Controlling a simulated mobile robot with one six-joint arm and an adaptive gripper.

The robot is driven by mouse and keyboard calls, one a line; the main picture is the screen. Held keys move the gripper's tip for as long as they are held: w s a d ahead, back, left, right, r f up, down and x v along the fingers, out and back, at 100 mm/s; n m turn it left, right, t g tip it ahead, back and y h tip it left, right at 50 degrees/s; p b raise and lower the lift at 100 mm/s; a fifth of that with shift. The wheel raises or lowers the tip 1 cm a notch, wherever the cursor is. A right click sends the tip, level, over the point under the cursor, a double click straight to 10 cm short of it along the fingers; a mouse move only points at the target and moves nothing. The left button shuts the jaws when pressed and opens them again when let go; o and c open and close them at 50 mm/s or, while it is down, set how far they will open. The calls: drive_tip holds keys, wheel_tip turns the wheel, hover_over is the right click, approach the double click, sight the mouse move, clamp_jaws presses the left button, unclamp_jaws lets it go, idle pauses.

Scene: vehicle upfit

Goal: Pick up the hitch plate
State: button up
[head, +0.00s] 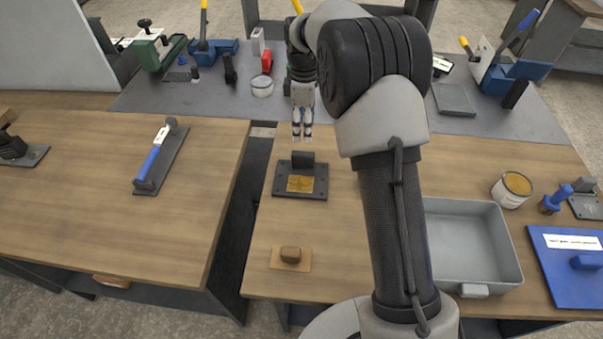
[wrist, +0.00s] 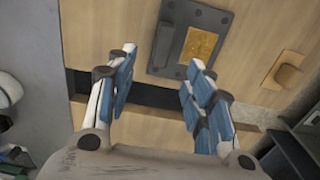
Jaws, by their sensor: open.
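The likely hitch plate (head: 313,192) is a dark flat plate with a raised upright block and a gold-brown patch. It lies on the right wooden bench, near its left edge. In the wrist view the plate (wrist: 210,16) shows ahead of the fingers, with its raised bar to the left of the patch. My gripper (head: 302,138) points down above the bench, just behind the plate in the head view. In the wrist view my gripper (wrist: 162,62) has its two blue-padded fingers wide apart with nothing between them. It is open and apart from the plate.
A small brown block on a tan base (head: 290,256) lies in front of the plate. A grey tray (head: 510,245), a tin (head: 512,188) and a blue board (head: 575,285) are at right. A dark gap (head: 248,210) separates the benches. A blue-handled tool (head: 160,155) lies left.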

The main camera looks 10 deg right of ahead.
sight(303, 153)
wheel_tip(303, 153, down, 8)
drive_tip(key=shift+a+r+b, duration=0.1)
drive_tip(key=shift+r+b, duration=0.1)
drive_tip(key=shift+b, duration=0.75)
drive_tip(key=f+b, duration=0.2)
drive_tip(key=f, duration=0.3)
drive_tip(key=shift+s+f, duration=0.1)
drive_tip(key=shift+s, duration=0.1)
clamp_jaws()
drive_tip(key=shift+w+r, duration=0.1)
drive_tip(key=shift+r, duration=0.15)
